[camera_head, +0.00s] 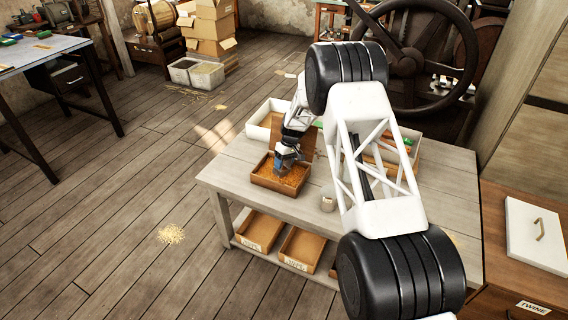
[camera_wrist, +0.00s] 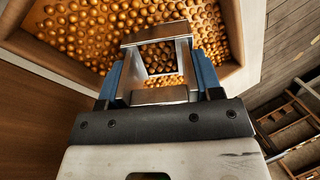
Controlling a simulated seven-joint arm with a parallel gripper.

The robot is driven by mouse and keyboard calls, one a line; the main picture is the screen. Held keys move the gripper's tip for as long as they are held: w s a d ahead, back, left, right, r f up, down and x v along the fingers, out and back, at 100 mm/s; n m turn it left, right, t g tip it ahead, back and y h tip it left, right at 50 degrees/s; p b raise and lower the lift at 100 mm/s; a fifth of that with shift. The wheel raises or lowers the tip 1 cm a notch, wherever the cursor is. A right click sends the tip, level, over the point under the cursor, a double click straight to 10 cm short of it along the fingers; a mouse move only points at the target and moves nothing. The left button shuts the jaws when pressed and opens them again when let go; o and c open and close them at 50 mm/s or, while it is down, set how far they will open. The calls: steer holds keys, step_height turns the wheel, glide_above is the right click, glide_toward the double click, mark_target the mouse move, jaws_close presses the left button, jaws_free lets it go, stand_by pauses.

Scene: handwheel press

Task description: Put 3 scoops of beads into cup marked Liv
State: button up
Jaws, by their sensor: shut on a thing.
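A wooden tray (camera_head: 262,182) of orange-brown beads (camera_head: 283,178) sits on the workbench; the beads (camera_wrist: 85,35) fill the upper part of the wrist view. My gripper (camera_head: 284,160) is over the tray, pointing down. In the wrist view my gripper (camera_wrist: 160,82) is shut on a metal piece (camera_wrist: 155,38), apparently the scoop, set against the beads.
A white bin (camera_head: 262,117) stands behind the tray, and more boxes lie behind my arm. A large dark handwheel (camera_head: 405,50) stands at the back. Labelled drawers (camera_head: 259,231) sit on the lower shelf. The bench (camera_head: 235,175) is clear left of the tray.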

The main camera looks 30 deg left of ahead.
steer(key=shift+s+a+r+t+h, duration=0.15)
steer(key=shift+s+r+t+h, duration=0.15)
steer(key=shift+r+t, duration=0.3)
steer(key=shift+s+a+r+t+h, duration=0.2)
steer(key=shift+s+r+t, duration=0.1)
steer(key=shift+r+t, duration=0.3)
steer(key=shift+r, duration=0.1)
steer(key=shift+t, duration=0.4)
steer(key=shift+s+r, duration=0.2)
steer(key=shift+r, duration=3.35)
steer(key=shift+d, duration=0.1)
steer(key=s+d+r, duration=0.1)
steer(key=s+d, duration=0.3)
steer(key=d, duration=0.7)
steer(key=s+d+r, duration=0.1)
steer(key=s+d, duration=0.4)
steer(key=d, duration=0.6)
steer(key=shift+s+d+r, duration=0.2)
steer(key=shift+d+r, duration=0.05)
steer(key=shift+d, duration=0.15)
